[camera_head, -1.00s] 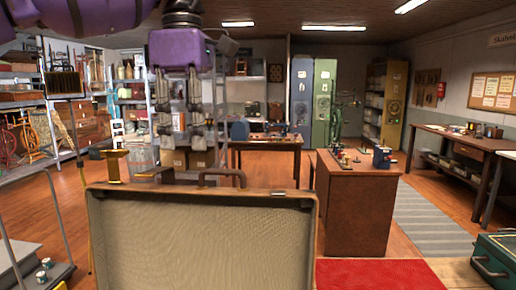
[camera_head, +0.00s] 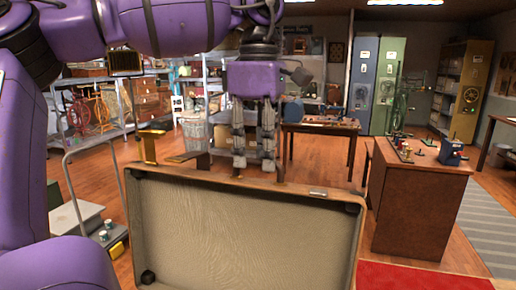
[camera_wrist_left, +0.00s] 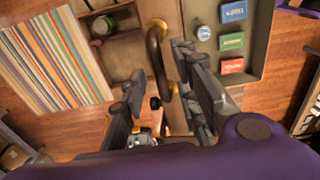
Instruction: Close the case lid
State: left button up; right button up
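The case lid (camera_head: 240,235) stands raised in front of me, its pale lined inside facing my head camera. Brass and brown fittings, including a brass clasp (camera_head: 150,147), stick up along its top edge. My left gripper (camera_head: 253,165) points down at the top edge, its two fingers apart. In the left wrist view a dark curved handle (camera_wrist_left: 156,62) shows near the gap between the open fingers (camera_wrist_left: 160,100). I cannot tell if they touch it. The case's lower part is out of the head view. My right gripper is not in view.
A brown workbench (camera_head: 415,205) with small items stands to the right, beyond a red mat (camera_head: 410,277). The left wrist view shows a striped mat (camera_wrist_left: 50,60) and blue, green and red labelled boxes (camera_wrist_left: 232,40).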

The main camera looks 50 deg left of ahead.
pick_arm(q)
grip_shut()
dwell(0.6)
